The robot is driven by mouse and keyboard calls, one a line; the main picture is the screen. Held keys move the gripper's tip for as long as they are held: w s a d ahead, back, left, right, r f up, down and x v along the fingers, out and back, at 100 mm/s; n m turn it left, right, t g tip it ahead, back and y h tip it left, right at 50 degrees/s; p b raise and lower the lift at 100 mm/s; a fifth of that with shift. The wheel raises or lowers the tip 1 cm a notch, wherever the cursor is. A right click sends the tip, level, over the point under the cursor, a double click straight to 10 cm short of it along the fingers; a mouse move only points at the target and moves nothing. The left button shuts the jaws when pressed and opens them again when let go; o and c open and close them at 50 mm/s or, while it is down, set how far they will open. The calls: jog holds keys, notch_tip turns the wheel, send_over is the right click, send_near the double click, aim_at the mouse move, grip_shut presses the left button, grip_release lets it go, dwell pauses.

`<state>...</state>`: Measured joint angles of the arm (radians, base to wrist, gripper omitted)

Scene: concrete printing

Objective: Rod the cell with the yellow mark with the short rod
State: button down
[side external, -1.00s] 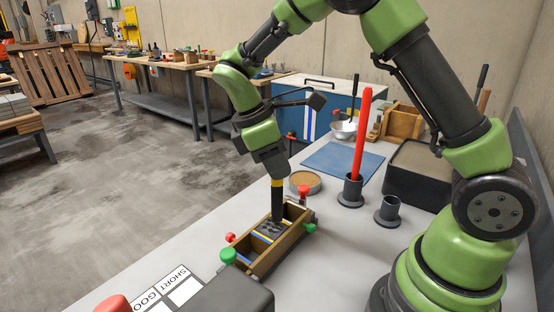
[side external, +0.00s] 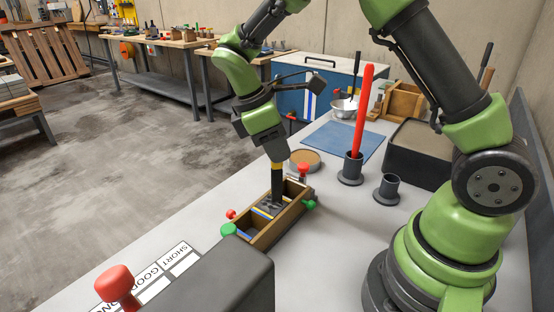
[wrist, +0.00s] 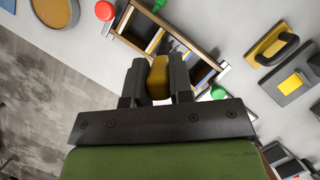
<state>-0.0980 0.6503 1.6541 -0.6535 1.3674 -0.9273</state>
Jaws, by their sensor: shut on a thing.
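My gripper (side external: 276,160) is shut on a short dark rod (side external: 277,183) with a yellow band near its top; the yellow part also shows between the jaws in the wrist view (wrist: 158,80). The rod stands nearly upright over the wooden mould (side external: 287,225), its lower end at grey concrete (side external: 269,208) in a middle cell. Blue and yellow marks show on the mould near the rod. I cannot tell which cell the rod's tip is in or how deep it is. A long red rod (side external: 363,110) stands in a dark holder (side external: 351,172).
An empty dark holder (side external: 388,190) stands right of the mould. Red and green knobs (side external: 303,169) stick out around the mould. A round tan-topped dish (side external: 306,160) and a blue mat (side external: 345,140) lie behind. A dark box (side external: 215,280) and SHORT/GOOD cards (side external: 165,265) are in front.

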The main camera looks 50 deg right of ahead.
jog(key=shift+r, duration=0.7)
jog(key=shift+w+a, duration=0.45)
jog(key=shift+a, duration=0.4)
notch_tip(320, 180, down, 5)
jog(key=shift+f, duration=0.1)
